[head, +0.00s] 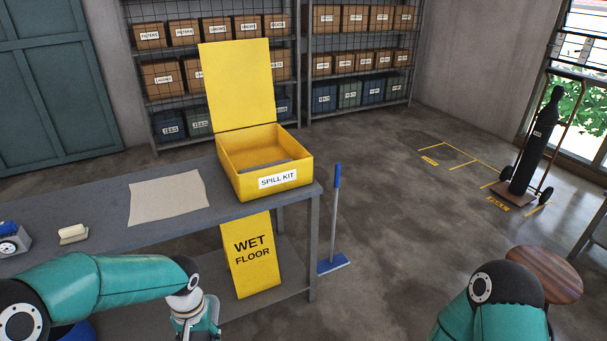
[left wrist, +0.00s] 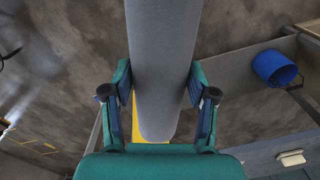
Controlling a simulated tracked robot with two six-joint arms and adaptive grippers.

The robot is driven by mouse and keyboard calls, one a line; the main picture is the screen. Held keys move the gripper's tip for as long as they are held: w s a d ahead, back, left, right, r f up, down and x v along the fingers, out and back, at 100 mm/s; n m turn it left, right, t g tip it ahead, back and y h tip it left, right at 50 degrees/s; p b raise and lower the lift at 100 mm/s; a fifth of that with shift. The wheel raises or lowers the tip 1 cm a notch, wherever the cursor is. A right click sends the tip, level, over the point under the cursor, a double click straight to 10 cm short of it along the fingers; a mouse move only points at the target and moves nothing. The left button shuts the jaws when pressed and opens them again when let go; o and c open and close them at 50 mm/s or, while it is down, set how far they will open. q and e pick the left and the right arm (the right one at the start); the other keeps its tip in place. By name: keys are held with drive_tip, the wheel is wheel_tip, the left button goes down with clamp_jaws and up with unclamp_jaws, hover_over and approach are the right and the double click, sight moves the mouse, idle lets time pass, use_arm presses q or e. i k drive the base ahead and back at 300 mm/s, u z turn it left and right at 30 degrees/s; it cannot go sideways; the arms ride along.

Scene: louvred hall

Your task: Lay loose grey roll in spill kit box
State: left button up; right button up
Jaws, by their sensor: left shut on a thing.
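The yellow spill kit box (head: 277,181) stands on the right end of the grey bench, its lid (head: 238,85) raised at the back. Something flat and grey (head: 265,166) shows inside it; I cannot tell what it is. My left gripper (left wrist: 161,88) is shut on the grey roll (left wrist: 163,50), which runs lengthwise between its fingers in the left wrist view. In the head view my left wrist is at the bottom edge, in front of the bench and lower left of the box; the fingers and roll are out of frame. My right gripper is out of view.
A yellow wet floor sign (head: 252,257) leans below the box. A blue broom (head: 334,220) stands right of the bench. A blue bucket (left wrist: 274,67) shows in the wrist view.

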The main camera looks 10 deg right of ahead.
sight(257, 161)
drive_tip(key=z, duration=0.4)
drive_tip(key=i, duration=1)
drive_tip(key=u, duration=0.05)
